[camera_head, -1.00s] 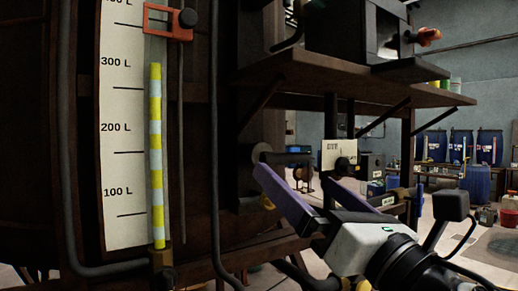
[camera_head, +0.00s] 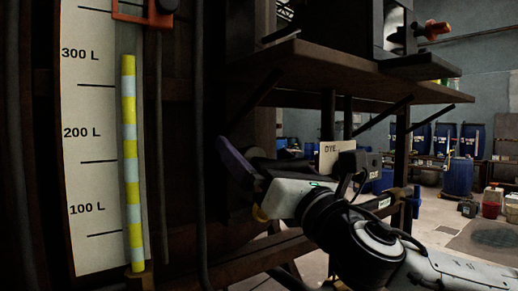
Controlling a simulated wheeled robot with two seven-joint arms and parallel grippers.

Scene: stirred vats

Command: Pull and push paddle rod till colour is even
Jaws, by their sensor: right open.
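A sight tube (camera_head: 130,165) runs up a white scale (camera_head: 88,150) marked in litres at the left. My right gripper (camera_head: 243,165) is open, low in the middle, right of the dark vat frame. One purple finger shows clearly; the other is mostly hidden behind the pale gripper body. A dark rounded part lies just behind the fingers; I cannot tell whether it is the paddle rod. Nothing shows between the fingers. My left gripper is out of view.
A brown shelf (camera_head: 330,72) with a dark box juts out above my right arm. A card reading DYE (camera_head: 332,156) stands behind the gripper. Blue drums (camera_head: 458,177) and a red container (camera_head: 492,201) stand farther back at the right, with open floor before them.

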